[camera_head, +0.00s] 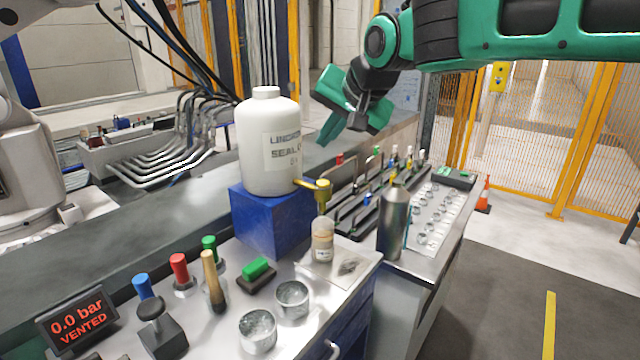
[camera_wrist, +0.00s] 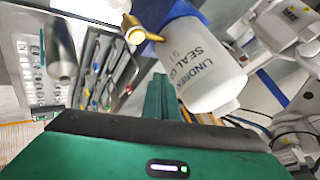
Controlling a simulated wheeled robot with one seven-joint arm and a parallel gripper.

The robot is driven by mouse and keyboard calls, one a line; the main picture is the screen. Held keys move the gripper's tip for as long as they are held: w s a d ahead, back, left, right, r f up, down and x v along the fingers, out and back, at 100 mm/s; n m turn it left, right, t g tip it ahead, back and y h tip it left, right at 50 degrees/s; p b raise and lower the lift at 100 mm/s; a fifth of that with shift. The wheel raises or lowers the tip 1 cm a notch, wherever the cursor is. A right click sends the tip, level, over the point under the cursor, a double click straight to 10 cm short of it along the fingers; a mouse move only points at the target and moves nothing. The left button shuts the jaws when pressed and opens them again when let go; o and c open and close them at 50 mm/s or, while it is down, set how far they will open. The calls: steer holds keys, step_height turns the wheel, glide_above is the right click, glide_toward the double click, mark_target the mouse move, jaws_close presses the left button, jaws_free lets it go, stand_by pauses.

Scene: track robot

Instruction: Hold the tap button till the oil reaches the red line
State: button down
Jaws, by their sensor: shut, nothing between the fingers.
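A white oil jug (camera_head: 268,145) with a printed "SEAL" label stands on a blue block (camera_head: 262,222). A brass tap (camera_head: 322,190) sticks out from its lower right side. A small bottle (camera_head: 322,240) stands upright below the tap; its oil level and any red line are too small to make out. My green gripper (camera_head: 330,128) is shut and empty, in the air right of the jug's top and above the tap, apart from both. In the wrist view the gripper (camera_wrist: 160,98) points toward the jug (camera_wrist: 195,60), with the tap (camera_wrist: 134,32) beyond it.
A grey metal flask (camera_head: 393,225) stands right of the small bottle. Two round tins (camera_head: 258,330), coloured-handled tools (camera_head: 180,272) and a display (camera_head: 76,320) reading "0.0 bar VENTED" occupy the front left. A rack (camera_head: 362,200) lies behind the tap. The air above the tap looks clear.

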mark_target(326, 184)
steer(key=shift+f, duration=3.15)
steer(key=shift+f, duration=0.15)
steer(key=shift+s+f, duration=0.15)
steer(key=shift+f, duration=0.1)
steer(key=shift+f, duration=0.45)
stand_by(0.7)
stand_by(0.9)
steer(key=shift+r, duration=0.85)
steer(key=shift+r, duration=2.55)
